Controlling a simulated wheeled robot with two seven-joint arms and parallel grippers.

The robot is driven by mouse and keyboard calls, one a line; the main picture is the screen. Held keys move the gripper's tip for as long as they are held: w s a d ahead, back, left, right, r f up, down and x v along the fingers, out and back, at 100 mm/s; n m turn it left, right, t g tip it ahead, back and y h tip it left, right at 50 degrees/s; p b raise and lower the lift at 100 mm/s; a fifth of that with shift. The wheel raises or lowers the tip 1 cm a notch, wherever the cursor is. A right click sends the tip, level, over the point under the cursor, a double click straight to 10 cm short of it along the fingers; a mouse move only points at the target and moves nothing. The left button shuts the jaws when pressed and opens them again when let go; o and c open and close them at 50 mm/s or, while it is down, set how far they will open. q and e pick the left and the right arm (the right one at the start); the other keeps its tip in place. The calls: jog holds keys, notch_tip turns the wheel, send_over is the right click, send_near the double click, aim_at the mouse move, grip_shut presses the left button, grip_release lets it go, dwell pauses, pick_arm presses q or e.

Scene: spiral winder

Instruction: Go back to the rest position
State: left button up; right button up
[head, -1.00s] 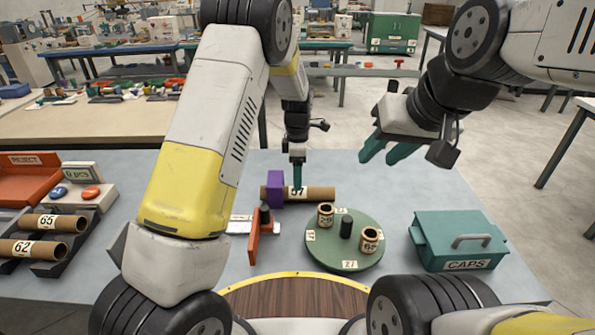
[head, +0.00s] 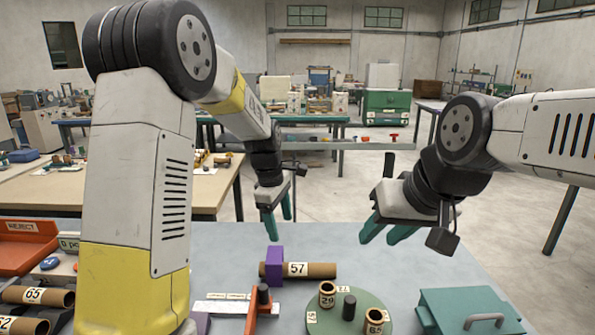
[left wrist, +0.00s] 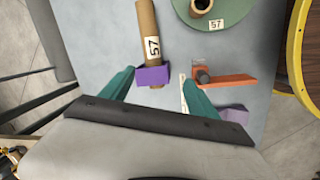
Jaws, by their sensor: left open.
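My left gripper (head: 277,215) is raised above the back edge of the table, open and empty, its teal fingers pointing down. In the left wrist view its fingers (left wrist: 157,92) are spread wide, with the tube below and beyond them. My right gripper (head: 384,230) hangs in the air to the right, its teal fingers apart and empty. The cardboard tube labelled 57 (head: 322,270) lies on the table with a purple block (head: 274,266) around its left part. The tube (left wrist: 147,22) and the purple block (left wrist: 152,76) also show in the left wrist view.
A green turntable (head: 345,303) carries two short tube pieces. A teal box (head: 455,305) stands to its right. Tubes 65 (head: 38,295) and 62 lie at left near the red reject tray (head: 28,245).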

pick_arm(q)
jog(key=s+a+r+m+t, duration=0.1)
jog(key=s+a+r+m, duration=0.2)
jog(key=s, duration=0.5)
jog(key=s+a+r+m+t, duration=0.2)
jog(key=s+a+r+m, duration=0.1)
jog(key=s+r+m, duration=0.3)
jog(key=s+a+r+m+t, duration=0.2)
jog(key=s+a+r+m, duration=0.1)
jog(key=s, duration=0.7)
jog(key=shift+s+a+r+m+h, duration=0.3)
jog(key=shift+r+m, duration=0.4)
jog(key=shift+m, duration=0.4)
